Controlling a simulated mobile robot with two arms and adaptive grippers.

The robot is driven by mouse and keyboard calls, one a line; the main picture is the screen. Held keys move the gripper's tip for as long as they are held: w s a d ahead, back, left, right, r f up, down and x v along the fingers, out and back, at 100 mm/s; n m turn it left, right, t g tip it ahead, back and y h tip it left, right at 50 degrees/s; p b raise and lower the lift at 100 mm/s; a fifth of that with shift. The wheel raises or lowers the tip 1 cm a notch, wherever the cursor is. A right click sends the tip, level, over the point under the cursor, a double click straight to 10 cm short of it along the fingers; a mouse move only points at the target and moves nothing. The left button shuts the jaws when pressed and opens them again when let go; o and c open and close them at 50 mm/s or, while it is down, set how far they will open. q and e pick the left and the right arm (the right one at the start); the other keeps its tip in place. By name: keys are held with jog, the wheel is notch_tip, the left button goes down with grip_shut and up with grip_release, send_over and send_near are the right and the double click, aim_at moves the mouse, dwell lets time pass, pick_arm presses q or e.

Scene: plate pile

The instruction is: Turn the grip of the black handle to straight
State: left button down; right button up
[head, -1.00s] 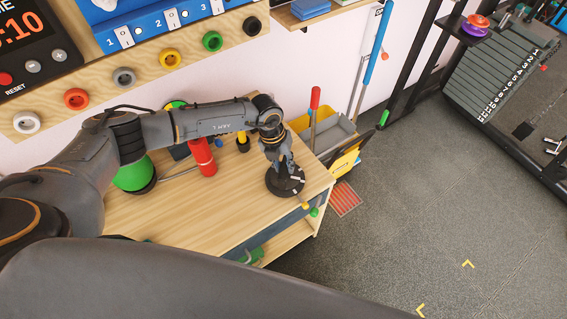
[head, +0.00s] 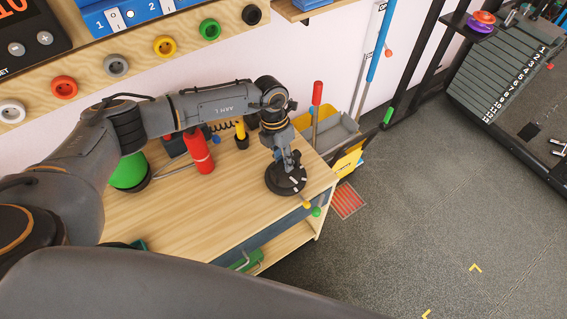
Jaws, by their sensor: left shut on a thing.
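A round black base (head: 279,187) sits near the right end of the wooden table. My left gripper (head: 287,163) comes down onto it from above and is shut on the black handle there. The gripper's fingers and the small size hide most of the handle, so I cannot tell how its grip is turned. My right gripper is not in view.
A red cylinder (head: 199,153), a yellow-topped item (head: 240,134) and a green cylinder (head: 128,173) stand on the table (head: 196,212) left of the base. A yellow and grey bin (head: 340,130) is beyond its right end. Open floor lies to the right.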

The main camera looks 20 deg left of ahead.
pick_arm(q)
jog(key=shift+w+m+b, duration=0.1)
jog(key=shift+m+b, duration=0.75)
jog(key=shift+m, duration=0.35)
jog(key=c, duration=1.1)
grip_release()
jog(key=shift+r, duration=0.1)
jog(key=r, duration=0.4)
jog(key=w+a+r, duration=0.1)
jog(key=r, duration=0.6)
jog(key=shift+w+a+r, duration=0.25)
jog(key=shift+a+r, duration=0.1)
jog(key=shift+f, duration=0.1)
